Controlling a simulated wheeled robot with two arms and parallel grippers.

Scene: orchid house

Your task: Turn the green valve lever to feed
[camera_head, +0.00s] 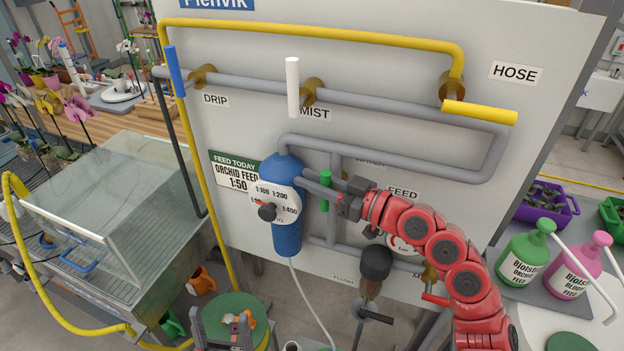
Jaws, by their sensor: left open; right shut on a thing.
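The green valve lever (325,176) is on the pipework of the pale panel, just right of the blue dosing unit (287,238). It stands roughly upright, with green showing above and below my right gripper's finger. My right gripper (325,190) reaches in from the right and is shut on the lever. The FEED label (403,192) is to the right, behind my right wrist. My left gripper (229,328) is low at the bottom edge, open and apart from the lever.
Blue (175,72), white (292,87) and yellow (480,112) levers sit higher on the panel. Grey pipes run close around my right gripper. A glass-walled tank (110,200) stands left. Green (523,258) and pink (575,268) bottles stand right.

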